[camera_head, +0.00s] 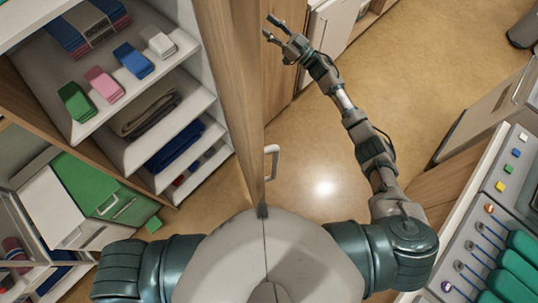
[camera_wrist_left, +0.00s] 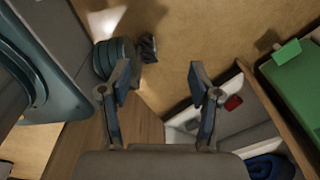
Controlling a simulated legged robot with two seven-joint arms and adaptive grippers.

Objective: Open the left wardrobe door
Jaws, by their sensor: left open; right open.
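A wooden wardrobe door (camera_head: 238,90) stands swung out beside open shelves in the head view, with a pale bar handle (camera_head: 272,162) on its right face. Its lower end reaches close to my body. My right gripper (camera_head: 269,27) is open and empty, on the far right side of this door, apart from the handle. My left gripper (camera_wrist_left: 160,80) is open and empty in the left wrist view, above a wooden panel and a pale shelf edge. It is hidden in the head view; contact with the door cannot be told.
Shelves (camera_head: 130,150) at left hold folded cloths and coloured blocks. A bedside unit (camera_head: 515,170) with coloured buttons and green rolls stands at right.

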